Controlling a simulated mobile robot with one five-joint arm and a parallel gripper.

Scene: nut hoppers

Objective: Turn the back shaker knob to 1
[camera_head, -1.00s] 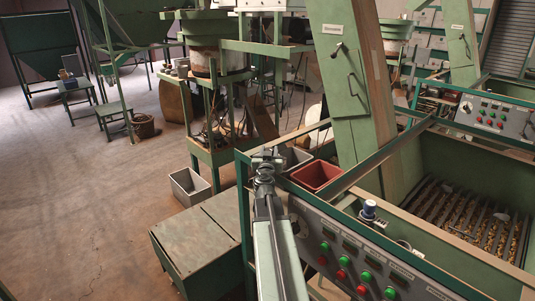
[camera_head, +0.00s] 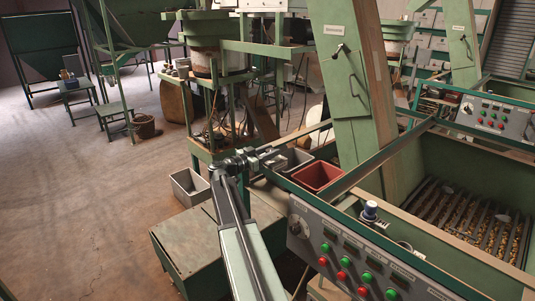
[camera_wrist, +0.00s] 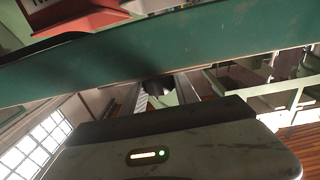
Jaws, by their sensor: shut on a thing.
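My gripper (camera_head: 269,154) is at the left end of the near green hopper frame (camera_head: 330,206), in front of a grey bin. In the wrist view its fingers (camera_wrist: 160,93) point away below a green beam (camera_wrist: 165,54), shut on a small dark, knob-like thing (camera_wrist: 158,85); its markings cannot be read. The near control panel (camera_head: 345,262) has a dark round knob (camera_head: 296,226) at its left end, apart from my gripper. The farther panel (camera_head: 497,118) has a pale round dial (camera_head: 468,107) at its left, far from my gripper.
A red bin (camera_head: 318,175) and a grey bin (camera_head: 293,160) stand just beyond my gripper. A green box (camera_head: 190,262) is below my arm.

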